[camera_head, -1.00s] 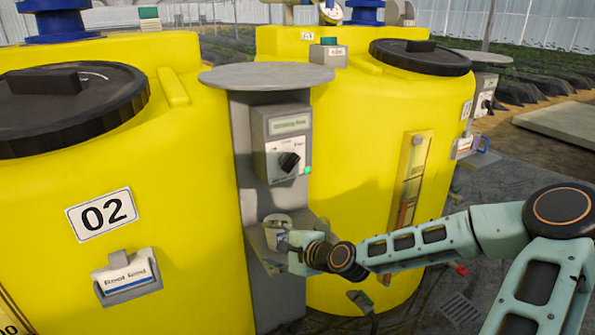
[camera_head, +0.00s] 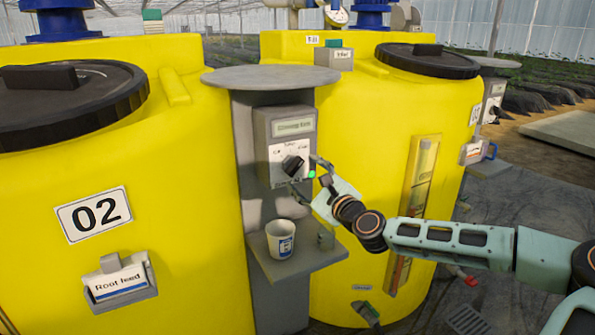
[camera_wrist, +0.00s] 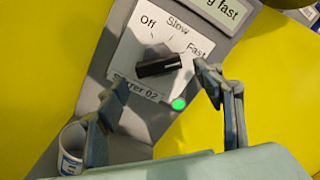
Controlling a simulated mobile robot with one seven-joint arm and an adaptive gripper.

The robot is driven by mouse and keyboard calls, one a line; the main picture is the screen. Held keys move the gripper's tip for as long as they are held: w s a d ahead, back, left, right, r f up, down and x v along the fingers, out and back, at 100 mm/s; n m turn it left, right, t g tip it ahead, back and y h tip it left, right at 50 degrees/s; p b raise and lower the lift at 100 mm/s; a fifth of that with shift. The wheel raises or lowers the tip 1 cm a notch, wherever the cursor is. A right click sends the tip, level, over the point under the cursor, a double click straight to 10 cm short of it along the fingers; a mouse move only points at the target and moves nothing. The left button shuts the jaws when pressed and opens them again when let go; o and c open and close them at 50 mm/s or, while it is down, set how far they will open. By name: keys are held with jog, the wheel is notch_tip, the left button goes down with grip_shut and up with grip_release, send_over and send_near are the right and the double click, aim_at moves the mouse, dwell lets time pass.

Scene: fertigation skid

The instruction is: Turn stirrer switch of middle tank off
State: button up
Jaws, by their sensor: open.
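The stirrer switch is a black knob (camera_wrist: 160,67) on a white plate marked Off, Slow and Fast, with "Stirrer 02" below. The knob's right end points toward Fast. It is on the grey control box (camera_head: 270,125) on a post beside the yellow tank (camera_head: 190,230) labelled 02. My gripper (camera_wrist: 162,78) is open, with one finger to the lower left of the knob and one to its right. In the wrist view the fingers look apart from the knob. In the head view, my gripper (camera_head: 303,173) is at the box's right side, overlapping the knob (camera_head: 292,165).
A green light (camera_wrist: 179,103) glows below the knob, and the display (camera_wrist: 225,9) ends in "fast". A white cup (camera_head: 280,240) stands on the grey shelf (camera_head: 305,262) below. A round grey top (camera_head: 270,75) overhangs the box. Another yellow tank (camera_head: 370,160) is behind my gripper.

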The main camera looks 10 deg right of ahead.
aim_at(298, 169)
jog(key=shift+x, duration=2.1)
jog(key=c, duration=1.2)
